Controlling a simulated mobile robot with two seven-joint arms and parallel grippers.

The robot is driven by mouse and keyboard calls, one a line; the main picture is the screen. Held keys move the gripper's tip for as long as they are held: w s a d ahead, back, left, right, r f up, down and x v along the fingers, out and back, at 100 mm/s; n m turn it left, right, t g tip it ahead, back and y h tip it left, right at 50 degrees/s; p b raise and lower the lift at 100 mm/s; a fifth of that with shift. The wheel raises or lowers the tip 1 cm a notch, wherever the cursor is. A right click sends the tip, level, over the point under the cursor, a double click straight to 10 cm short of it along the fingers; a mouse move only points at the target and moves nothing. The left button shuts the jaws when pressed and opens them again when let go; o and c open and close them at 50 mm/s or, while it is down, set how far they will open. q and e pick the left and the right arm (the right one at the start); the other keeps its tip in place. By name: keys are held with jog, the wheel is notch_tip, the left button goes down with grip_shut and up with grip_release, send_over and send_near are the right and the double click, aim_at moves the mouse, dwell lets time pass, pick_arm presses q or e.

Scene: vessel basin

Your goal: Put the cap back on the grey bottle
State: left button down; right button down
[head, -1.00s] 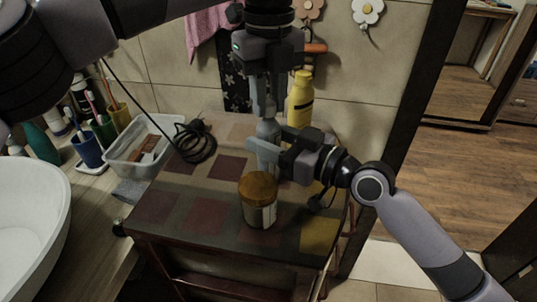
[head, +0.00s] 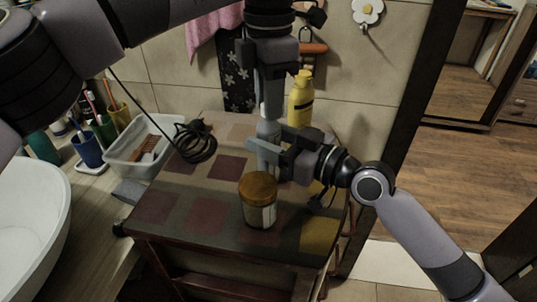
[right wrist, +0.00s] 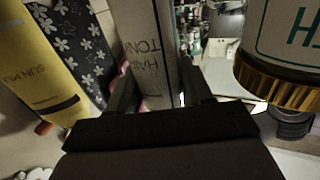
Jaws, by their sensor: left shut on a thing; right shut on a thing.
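The grey bottle (head: 268,130) stands upright on the patterned table top, largely covered by my grippers in the head view. In the right wrist view its grey side with dark lettering (right wrist: 158,50) shows between the fingers. My right gripper (head: 266,150) comes in from the right and is shut on the bottle's body. My left gripper (head: 268,112) points straight down directly above the bottle, its fingertips at the bottle's top. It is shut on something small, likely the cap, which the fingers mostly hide. I cannot tell whether the cap touches the bottle's neck.
A yellow bottle (head: 300,100) stands close behind, right of the grey bottle. A jar with an orange-brown lid (head: 258,187) stands in front. A black coiled cable (head: 194,142) and a clear tray (head: 128,150) lie left. The table top (head: 205,215) is clear at front left.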

pick_arm(q)
jog(key=m, duration=0.4)
jog(key=shift+m, duration=0.4)
jog(key=m, duration=1)
jog(key=c, duration=0.8)
grip_release()
jog(key=shift+c, duration=0.2)
jog(key=shift+r, duration=0.1)
jog(key=shift+r, duration=3.65)
